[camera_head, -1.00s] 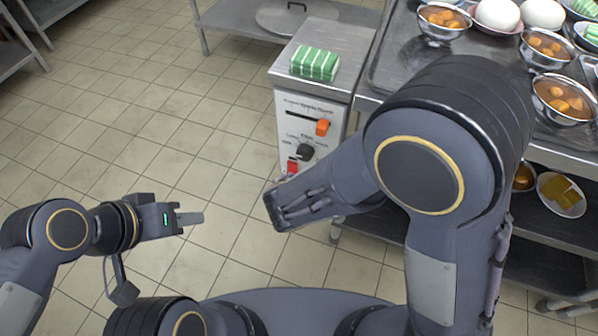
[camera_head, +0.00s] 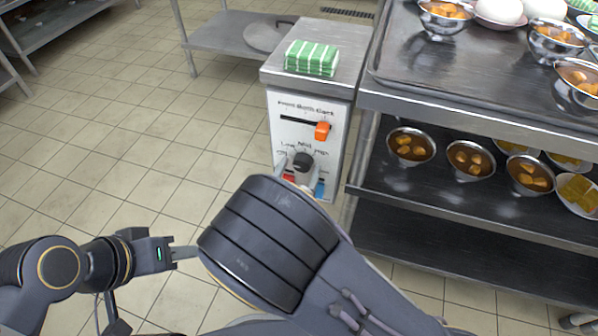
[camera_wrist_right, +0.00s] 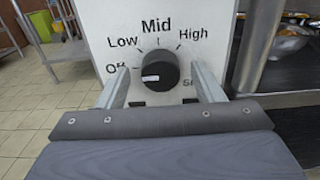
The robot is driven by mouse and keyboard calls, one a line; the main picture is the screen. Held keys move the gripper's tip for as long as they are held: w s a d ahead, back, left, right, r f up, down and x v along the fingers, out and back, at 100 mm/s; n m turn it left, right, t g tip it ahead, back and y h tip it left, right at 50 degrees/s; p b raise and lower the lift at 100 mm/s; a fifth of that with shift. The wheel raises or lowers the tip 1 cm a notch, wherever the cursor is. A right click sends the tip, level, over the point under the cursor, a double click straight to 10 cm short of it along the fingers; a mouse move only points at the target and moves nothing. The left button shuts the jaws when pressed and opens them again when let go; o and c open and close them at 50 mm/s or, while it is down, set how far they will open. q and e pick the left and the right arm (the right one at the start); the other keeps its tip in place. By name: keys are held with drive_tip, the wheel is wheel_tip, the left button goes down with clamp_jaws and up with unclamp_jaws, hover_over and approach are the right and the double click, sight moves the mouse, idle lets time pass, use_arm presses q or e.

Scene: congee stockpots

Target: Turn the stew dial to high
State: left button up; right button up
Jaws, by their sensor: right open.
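The stew dial (camera_head: 302,162) is a black round knob on the white front panel of a metal cabinet. The right wrist view shows the dial (camera_wrist_right: 160,68) close up, with Off, Low, Mid and High printed around it and a white mark at its lower left. My right gripper (camera_wrist_right: 160,82) is open, one finger on each side of the dial; I cannot tell if they touch it.
An orange slider (camera_head: 322,131) sits above the dial, with a red switch (camera_head: 288,179) and a blue switch (camera_head: 320,188) below. A folded green striped cloth (camera_head: 312,58) lies on the cabinet. A shelf cart (camera_head: 450,200) with bowls stands right.

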drive_tip(key=shift+w+d, duration=0.1)
drive_tip(key=shift+w, duration=0.15)
drive_tip(key=c, duration=0.9)
drive_tip(key=shift+c, duration=0.3)
